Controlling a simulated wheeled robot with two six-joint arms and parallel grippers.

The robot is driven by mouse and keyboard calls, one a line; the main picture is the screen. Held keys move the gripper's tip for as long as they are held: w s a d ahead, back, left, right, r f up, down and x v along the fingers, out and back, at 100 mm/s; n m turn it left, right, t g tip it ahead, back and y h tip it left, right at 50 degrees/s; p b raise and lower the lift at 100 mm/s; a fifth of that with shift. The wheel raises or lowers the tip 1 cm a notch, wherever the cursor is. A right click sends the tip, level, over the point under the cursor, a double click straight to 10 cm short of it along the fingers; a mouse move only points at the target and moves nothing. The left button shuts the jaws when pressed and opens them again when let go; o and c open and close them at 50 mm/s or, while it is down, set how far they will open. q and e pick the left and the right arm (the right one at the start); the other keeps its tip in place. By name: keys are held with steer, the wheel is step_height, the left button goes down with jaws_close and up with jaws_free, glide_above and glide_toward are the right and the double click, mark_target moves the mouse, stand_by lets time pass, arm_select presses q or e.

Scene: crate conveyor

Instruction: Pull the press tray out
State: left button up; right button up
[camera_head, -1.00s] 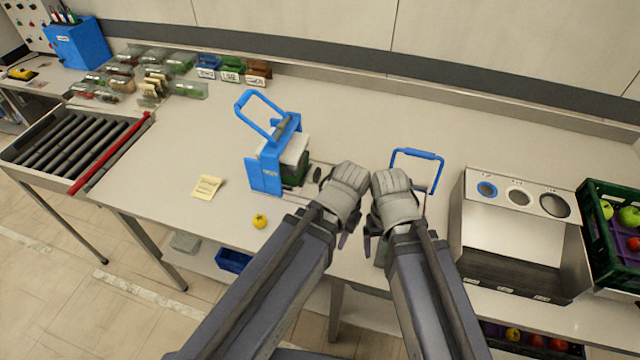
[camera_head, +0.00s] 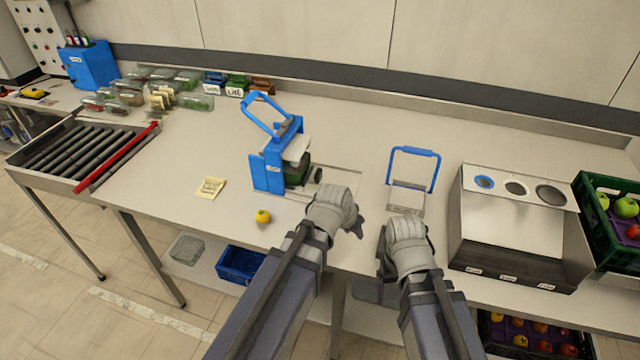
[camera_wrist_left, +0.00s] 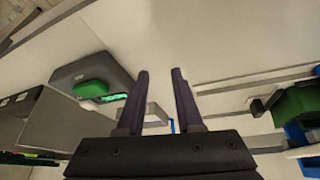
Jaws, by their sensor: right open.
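The blue press (camera_head: 268,172) stands on the bench with its looped blue handle (camera_head: 262,112) raised. A dark green part, which looks like the press tray (camera_head: 297,174), sits low in it, with a black round knob (camera_head: 318,175) on its right side. In the left wrist view the green part (camera_wrist_left: 298,107) shows at the right edge. My left gripper (camera_head: 357,228) is right of and nearer than the press, apart from it; its two fingers are spread and empty in the wrist view (camera_wrist_left: 163,85). My right gripper (camera_head: 382,266) is open near the bench's front edge.
A blue-handled device (camera_head: 408,196) stands behind my right gripper. A steel box with round holes (camera_head: 510,230) and a green crate (camera_head: 590,222) are at right. A yellow fruit (camera_head: 262,216) and a note (camera_head: 209,188) lie left of my arms. A roller conveyor (camera_head: 75,157) is far left.

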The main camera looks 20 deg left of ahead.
mark_target(316, 176)
arm_select(q)
steer(key=w+a+t+b, duration=0.1)
steer(key=w+a+b, duration=0.1)
steer(key=w, duration=0.1)
steer(key=w+a+f+n+t+b, duration=0.1)
steer(key=w+a+t+b, duration=0.1)
steer(key=w+a, duration=0.1)
steer(key=w+a+f+t+b, duration=0.1)
steer(key=w+a+t+b, duration=0.1)
steer(key=w, duration=0.2)
steer(key=shift+w+a+b, duration=0.2)
steer(key=shift+w+b, duration=0.1)
steer(key=shift+w, duration=0.05)
steer(key=w+a+t+b, duration=0.1)
steer(key=a, duration=0.1)
steer(key=w+a+r+n+t+y+b, duration=0.1)
steer(key=w+a, duration=0.1)
steer(key=a, duration=0.1)
steer(key=w+a+r+n+t+b, duration=0.1)
steer(key=a, duration=0.2)
steer(key=shift+w+a+r+t+y, duration=0.1)
steer(key=shift+w+t+y, duration=0.2)
steer(key=shift+w, duration=0.05)
steer(key=shift+a+r, duration=0.15)
steer(key=shift+r, duration=0.05)
steer(key=b+x, duration=0.3)
steer(key=x, duration=0.5)
steer(key=shift+s, duration=0.1)
steer(key=shift+c, duration=0.2)
jaws_close()
